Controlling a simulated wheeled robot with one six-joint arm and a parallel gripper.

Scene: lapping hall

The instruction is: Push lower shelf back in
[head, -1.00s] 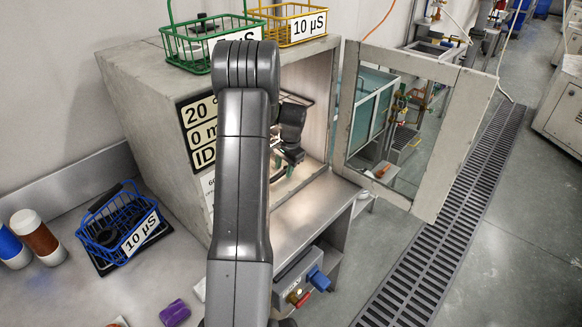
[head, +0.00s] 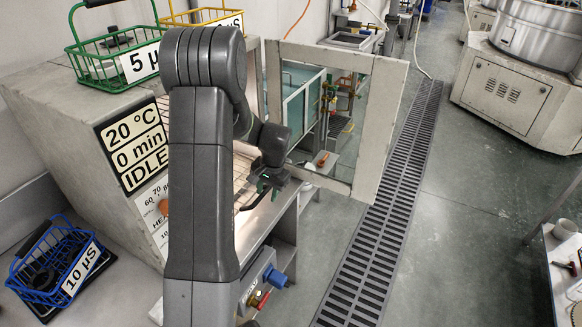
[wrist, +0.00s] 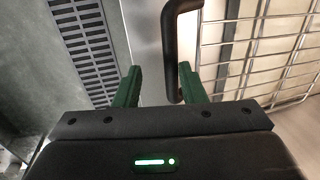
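The wire shelf (wrist: 262,45) fills the right of the wrist view, with a black bar handle (wrist: 170,50) along its front edge. My gripper (wrist: 160,82) is open, its two green fingers apart. The handle's bar shows between the fingers, close to the right one; I cannot tell how deep it sits. In the head view my gripper (head: 265,184) is at the open front of the grey oven (head: 60,110). My own arm hides much of the oven's opening and shelves there.
The oven door (head: 380,130) stands wide open, its window frame to the right of my gripper. Wire baskets (head: 110,55) stand on the oven top. A blue basket (head: 52,265) sits at lower left.

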